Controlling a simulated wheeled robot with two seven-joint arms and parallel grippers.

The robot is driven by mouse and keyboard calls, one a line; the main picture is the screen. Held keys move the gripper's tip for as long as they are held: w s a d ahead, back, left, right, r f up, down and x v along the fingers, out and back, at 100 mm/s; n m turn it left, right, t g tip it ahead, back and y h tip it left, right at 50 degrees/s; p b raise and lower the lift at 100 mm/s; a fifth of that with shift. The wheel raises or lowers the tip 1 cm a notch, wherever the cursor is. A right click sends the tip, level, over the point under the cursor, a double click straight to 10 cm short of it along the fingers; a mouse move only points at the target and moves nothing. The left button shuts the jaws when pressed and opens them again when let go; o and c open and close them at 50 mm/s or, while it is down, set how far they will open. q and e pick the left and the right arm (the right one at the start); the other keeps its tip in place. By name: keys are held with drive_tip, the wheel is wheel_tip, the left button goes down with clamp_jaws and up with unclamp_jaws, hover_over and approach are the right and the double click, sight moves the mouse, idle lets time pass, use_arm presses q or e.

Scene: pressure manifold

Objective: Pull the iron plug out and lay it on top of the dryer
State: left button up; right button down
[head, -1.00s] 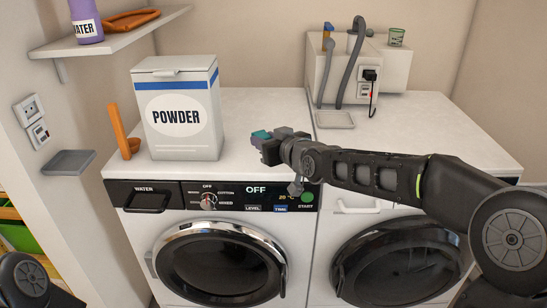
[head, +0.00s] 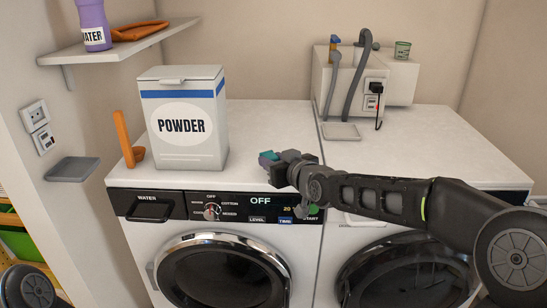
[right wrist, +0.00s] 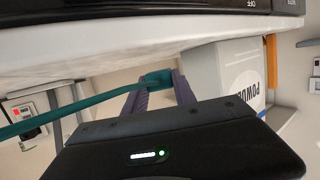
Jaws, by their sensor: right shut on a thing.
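My right gripper (head: 272,158) is shut on a small teal piece, seemingly the iron plug (head: 267,159). The right wrist view shows the teal plug (right wrist: 157,78) between the two fingers, with a teal cord (right wrist: 60,112) running off to the left. The gripper appears in front of the left machine's top (head: 250,130), near its front edge; its height above the top is hard to tell. My left gripper is out of view.
A POWDER box (head: 181,145) and an orange scoop (head: 127,140) stand on the left machine. At the back are a white box (head: 390,75) with hoses and a black plug (head: 375,88), and a grey tray (head: 341,131). Wall sockets (head: 35,115) and a small shelf (head: 73,169) are left.

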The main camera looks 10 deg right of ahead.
drive_tip(key=shift+f, duration=0.7)
drive_tip(key=shift+f+b, duration=0.7)
drive_tip(key=shift+b, duration=0.25)
drive_tip(key=c, duration=0.9)
unclamp_jaws()
drive_tip(key=shift+c, duration=0.2)
drive_tip(key=shift+s, duration=0.1)
drive_tip(key=v, duration=0.7)
drive_tip(key=shift+s+p, duration=0.3)
drive_tip(key=shift+p, duration=0.05)
